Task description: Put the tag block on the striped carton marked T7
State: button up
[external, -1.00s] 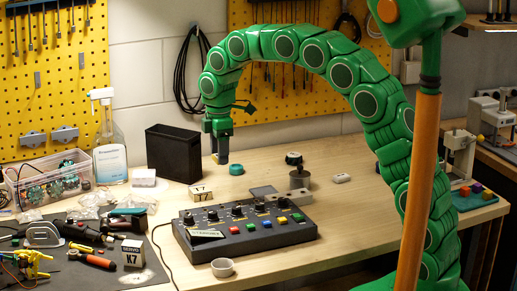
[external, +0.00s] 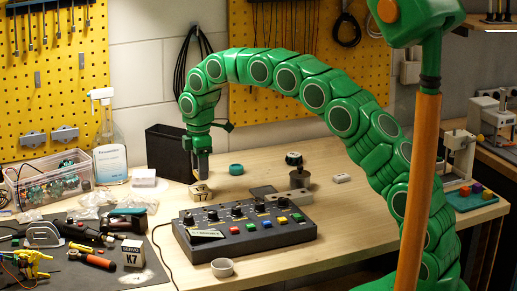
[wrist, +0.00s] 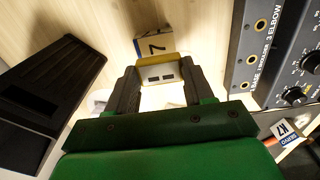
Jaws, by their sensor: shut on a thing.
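My gripper (external: 203,178) points down just behind the control box. In the wrist view, my gripper (wrist: 158,88) is shut on the tag block (wrist: 160,73), a pale block with a yellow edge and two small dark marks. The carton marked T7 (external: 201,194) is a small pale box on the bench, directly below the fingertips. In the wrist view, the carton (wrist: 163,44) lies just beyond the block and shows a dark 7 and a blue edge. The block covers its near part. I cannot tell whether block and carton touch.
The dark control box (external: 245,228) with knobs stands close in front of the carton. A black bin (external: 170,153) stands behind left. Another carton, marked K7 (external: 132,254), is on the dark mat. A teal ring (external: 236,169) lies right of my gripper.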

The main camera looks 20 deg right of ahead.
jog(key=shift+w+a+f, duration=0.15)
jog(key=shift+w+f, duration=0.1)
jog(key=shift+f, duration=1.6)
jog(key=o, duration=1)
jog(key=shift+f, duration=0.1)
notch_tip(320, 180, up, 12)
jog(key=shift+f, duration=0.1)
jog(key=shift+r, duration=0.25)
